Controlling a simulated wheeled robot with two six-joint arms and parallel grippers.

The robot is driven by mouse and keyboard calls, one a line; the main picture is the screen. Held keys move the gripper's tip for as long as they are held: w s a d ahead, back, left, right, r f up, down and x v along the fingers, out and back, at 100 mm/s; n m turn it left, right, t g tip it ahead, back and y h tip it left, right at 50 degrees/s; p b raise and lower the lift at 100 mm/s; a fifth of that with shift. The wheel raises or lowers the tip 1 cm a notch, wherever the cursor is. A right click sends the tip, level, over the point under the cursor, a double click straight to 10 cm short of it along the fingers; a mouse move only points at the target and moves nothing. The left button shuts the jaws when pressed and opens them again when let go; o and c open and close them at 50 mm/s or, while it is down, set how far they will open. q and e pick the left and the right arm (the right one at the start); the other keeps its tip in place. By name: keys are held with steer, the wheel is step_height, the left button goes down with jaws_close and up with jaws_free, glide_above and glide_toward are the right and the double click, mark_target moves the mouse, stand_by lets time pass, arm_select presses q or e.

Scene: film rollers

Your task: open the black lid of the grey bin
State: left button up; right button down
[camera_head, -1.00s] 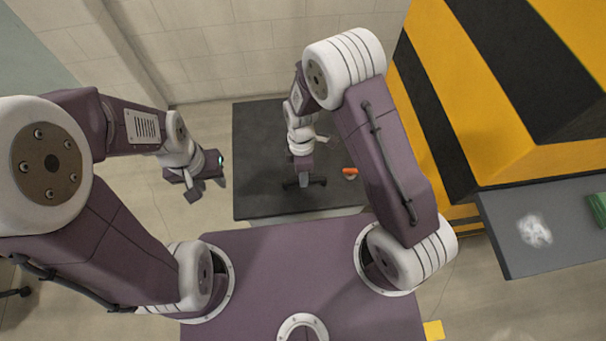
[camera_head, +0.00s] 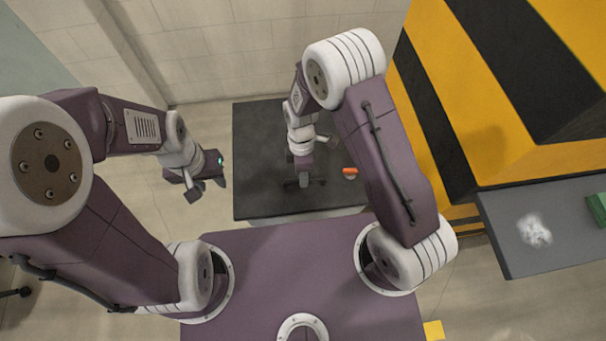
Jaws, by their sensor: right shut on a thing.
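The black lid (camera_head: 258,175) lies flat in the middle of the camera_head view, closed as far as I can see. A pale strip of the grey bin (camera_head: 338,212) shows under its near edge. My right gripper (camera_head: 305,183) points down onto the lid near its middle and is shut; my wrist hides what lies between its fingers, at the lid's surface. My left gripper (camera_head: 207,189) hangs over the floor just left of the lid, with its fingers apart and empty.
A small orange-and-white thing (camera_head: 350,173) sits on the lid, right of my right gripper. A large yellow-and-black striped block (camera_head: 480,100) stands close on the right, with a grey surface (camera_head: 510,245) in front. A tiled wall (camera_head: 235,60) is behind.

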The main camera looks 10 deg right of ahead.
steer(key=shift+r, duration=0.15)
steer(key=w+r+p, duration=0.5)
steer(key=r+p, duration=0.2)
steer(key=r, duration=0.3)
steer(key=w+r+p, duration=0.6)
steer(key=r, duration=0.4)
steer(key=shift+w+p, duration=0.15)
steer(key=shift+p, duration=0.2)
steer(key=c, duration=1.3)
jaws_free()
steer(key=shift+w+f, duration=0.15)
steer(key=shift+w, duration=0.25)
